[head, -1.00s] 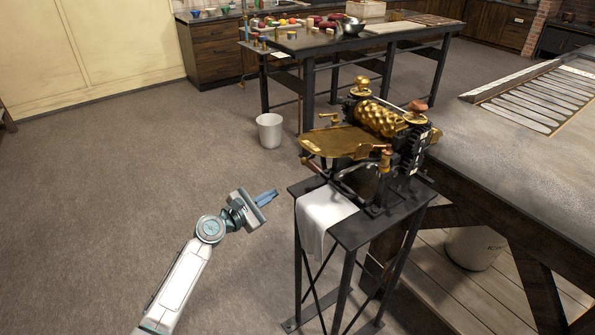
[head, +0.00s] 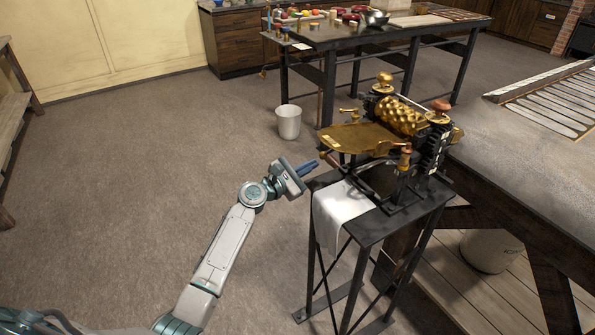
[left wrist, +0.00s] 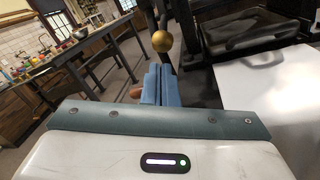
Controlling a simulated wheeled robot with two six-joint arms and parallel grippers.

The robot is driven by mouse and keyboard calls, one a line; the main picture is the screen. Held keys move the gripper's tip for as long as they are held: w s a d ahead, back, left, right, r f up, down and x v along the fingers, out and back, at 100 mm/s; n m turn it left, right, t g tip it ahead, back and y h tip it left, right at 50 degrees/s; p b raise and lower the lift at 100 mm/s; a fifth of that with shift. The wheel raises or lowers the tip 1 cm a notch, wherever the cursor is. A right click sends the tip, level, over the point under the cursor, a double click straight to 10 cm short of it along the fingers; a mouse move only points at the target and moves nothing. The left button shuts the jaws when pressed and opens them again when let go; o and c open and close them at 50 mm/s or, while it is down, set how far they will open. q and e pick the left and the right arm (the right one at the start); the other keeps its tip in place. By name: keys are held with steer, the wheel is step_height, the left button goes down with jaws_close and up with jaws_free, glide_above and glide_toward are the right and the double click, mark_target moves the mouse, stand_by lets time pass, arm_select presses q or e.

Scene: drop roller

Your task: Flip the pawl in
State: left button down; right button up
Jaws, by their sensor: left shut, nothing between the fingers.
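The drop roller machine (head: 390,150) stands on a black metal stand in the head view, with brass rollers (head: 402,116) and a brass tray (head: 355,138). I cannot tell for sure which part is the pawl. My left gripper (head: 316,164) is shut and empty, just left of the machine, below the tray's left end. In the left wrist view its blue fingers (left wrist: 161,84) are together. A brass ball on a dark rod (left wrist: 161,41) shows beyond the fingertips. A brown rounded end (left wrist: 136,93) shows beside the fingers, partly hidden. My right gripper is out of view.
A white cloth (head: 340,215) hangs over the stand (head: 400,225); it also shows in the left wrist view (left wrist: 265,100). A large stone-topped table (head: 520,150) is close on the right. A white bucket (head: 289,122) stands behind on the floor. The floor at left is clear.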

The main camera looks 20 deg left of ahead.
arm_select(q)
steer(key=shift+x, duration=1.35)
